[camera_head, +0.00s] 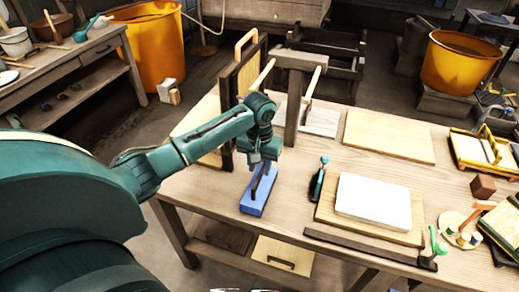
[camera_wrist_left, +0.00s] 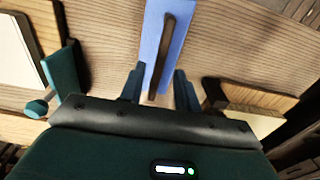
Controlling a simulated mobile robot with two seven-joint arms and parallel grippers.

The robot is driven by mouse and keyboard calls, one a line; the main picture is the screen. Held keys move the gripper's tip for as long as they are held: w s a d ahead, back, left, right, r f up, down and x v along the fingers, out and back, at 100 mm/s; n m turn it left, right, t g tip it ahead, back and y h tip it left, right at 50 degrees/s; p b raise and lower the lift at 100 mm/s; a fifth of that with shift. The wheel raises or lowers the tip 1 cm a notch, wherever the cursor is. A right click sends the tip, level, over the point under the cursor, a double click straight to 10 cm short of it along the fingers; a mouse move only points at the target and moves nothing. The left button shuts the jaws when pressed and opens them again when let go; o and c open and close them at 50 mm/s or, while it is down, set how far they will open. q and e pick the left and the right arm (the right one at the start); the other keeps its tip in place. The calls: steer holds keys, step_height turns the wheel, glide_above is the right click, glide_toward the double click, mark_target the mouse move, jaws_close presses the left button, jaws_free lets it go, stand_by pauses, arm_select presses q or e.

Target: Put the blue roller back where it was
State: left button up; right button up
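The blue roller (camera_head: 253,206), a long blue block with a dark bar handle on top, lies on the wooden table near its front left edge. In the left wrist view the blue roller (camera_wrist_left: 152,38) lies ahead of the fingers, its handle running lengthwise. My left gripper (camera_head: 258,170) is just above it, pointing down. In the wrist view the left gripper's fingers (camera_wrist_left: 159,88) are apart, one on each side of the handle's near end, with gaps visible. Contact with the block cannot be told.
A teal tool (camera_head: 319,180) stands right of the roller, beside a white slab on a board (camera_head: 373,203). A dark wooden frame (camera_head: 228,120) and a post (camera_head: 292,110) stand behind the gripper. A dark bar (camera_head: 365,248) lies along the front. A pale board (camera_head: 390,137) lies behind.

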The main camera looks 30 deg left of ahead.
arm_select(q)
step_height(320, 180, up, 8)
steer(key=s+d+f+m+t+h, duration=0.1)
steer(key=d+f, duration=0.3)
steer(key=s+d+f+m+t+h, duration=0.1)
steer(key=s+d+f+t, duration=0.1)
steer(key=d+f, duration=0.2)
steer(key=s+d+f+m+t+h, duration=0.1)
steer(key=s+d+f+t, duration=0.1)
steer(key=d+f, duration=0.2)
steer(key=shift+d+f+m, duration=0.1)
steer(key=shift+d+m, duration=0.2)
steer(key=shift+d, duration=0.3)
steer(key=s+f, duration=0.1)
steer(key=s+d+f+t, duration=0.1)
steer(key=s, duration=0.1)
steer(key=s+d+f+t, duration=0.1)
steer(key=s, duration=0.1)
steer(key=shift+s+d+f+m+h, duration=0.1)
steer(key=shift+d+f+m+h, duration=0.05)
steer(key=shift+f+m+h, duration=0.2)
steer(key=s+f+m+t+y, duration=0.1)
steer(key=s+f+t, duration=0.2)
steer(key=s, duration=0.7)
steer(key=shift+a, duration=0.3)
